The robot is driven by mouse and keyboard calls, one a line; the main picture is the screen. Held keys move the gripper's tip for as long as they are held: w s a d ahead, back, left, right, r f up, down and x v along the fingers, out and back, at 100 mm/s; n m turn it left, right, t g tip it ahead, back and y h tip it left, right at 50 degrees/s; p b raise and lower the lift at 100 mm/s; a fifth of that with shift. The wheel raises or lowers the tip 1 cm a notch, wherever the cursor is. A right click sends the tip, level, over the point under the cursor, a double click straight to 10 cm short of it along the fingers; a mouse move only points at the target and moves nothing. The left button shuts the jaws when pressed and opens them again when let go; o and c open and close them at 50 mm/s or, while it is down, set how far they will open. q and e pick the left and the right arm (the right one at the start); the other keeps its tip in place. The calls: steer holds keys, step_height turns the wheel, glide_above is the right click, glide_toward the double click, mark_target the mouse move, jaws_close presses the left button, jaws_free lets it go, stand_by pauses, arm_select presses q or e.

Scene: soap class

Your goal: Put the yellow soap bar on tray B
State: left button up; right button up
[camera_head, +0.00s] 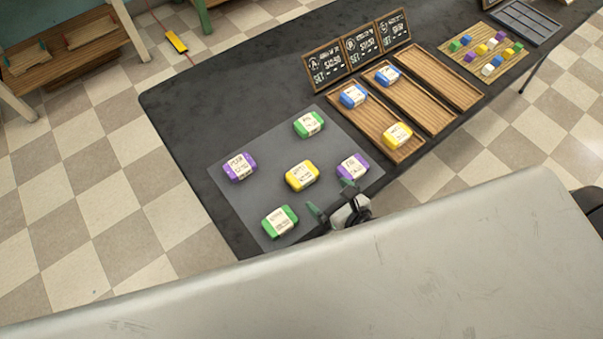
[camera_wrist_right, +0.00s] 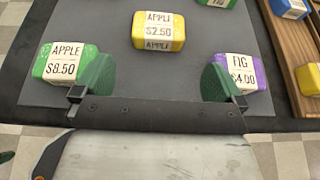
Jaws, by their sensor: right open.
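A yellow soap bar (camera_head: 302,176) with a white label lies on the grey mat (camera_head: 262,200); in the right wrist view it shows its label "APPLE $2.50" (camera_wrist_right: 158,31). My right gripper (camera_head: 331,199) is open and empty on the near side of that bar, apart from it; its green fingers (camera_wrist_right: 158,80) are spread in the right wrist view. The middle wooden tray (camera_head: 420,106), behind which sign B (camera_head: 361,45) stands, holds one blue soap bar (camera_head: 388,76) at its far end. Another yellow bar (camera_head: 397,135) lies in the left tray. My left gripper is not in view.
Green bars (camera_head: 309,124) (camera_head: 280,220) and purple bars (camera_head: 239,167) (camera_head: 353,167) lie around the yellow one. The left tray (camera_head: 372,118) also holds a blue bar (camera_head: 353,96). The right tray (camera_head: 440,78) is empty. A board with coloured cubes (camera_head: 470,66) lies beyond.

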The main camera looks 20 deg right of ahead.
mark_target(302, 173)
steer(key=x, duration=0.4)
steer(key=shift+w+d, duration=0.1)
steer(key=shift+d, duration=0.05)
steer(key=shift+w+a+f, duration=0.1)
steer(key=shift+w+a, duration=0.25)
steer(key=shift+w, duration=0.15)
steer(key=x, duration=0.3)
steer(key=shift+w+a, duration=0.2)
steer(key=shift+w, duration=0.1)
steer(key=shift+w+a+f, duration=0.15)
steer(key=shift+w+a, duration=0.05)
steer(key=shift+w, duration=0.25)
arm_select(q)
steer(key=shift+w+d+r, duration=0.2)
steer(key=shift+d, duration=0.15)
arm_select(e)
steer(key=shift+s, duration=0.1)
steer(key=c, duration=0.9)
steer(key=shift+o, duration=0.2)
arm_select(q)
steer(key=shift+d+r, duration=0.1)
